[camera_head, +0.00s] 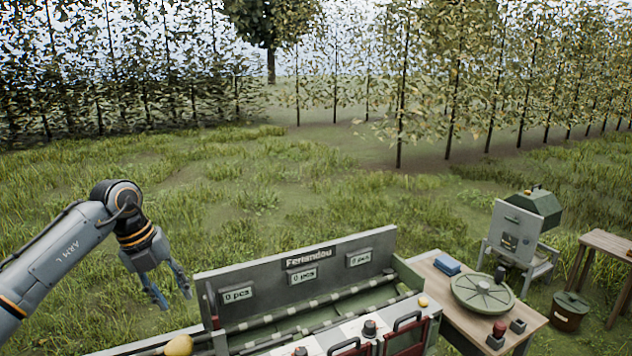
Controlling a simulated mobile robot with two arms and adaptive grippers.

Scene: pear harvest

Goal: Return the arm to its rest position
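My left arm (62,247) comes in from the left edge, reaches up to a raised joint and bends down. My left gripper (174,300) hangs from it, pointing down over the grass, left of the sorting bench. Its two fingers are spread apart, and I see nothing between them. My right arm and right gripper are outside the view. A yellow pear (179,345) lies at the bottom edge, below and apart from the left gripper.
The sorting bench (345,255) labelled Feriandou has several "0 pcs" displays. A small yellow fruit (423,302) sits at its right. A wooden table (535,318) holds a round green disc (482,294) and a blue block (447,264). Open grass lies behind, then tree rows.

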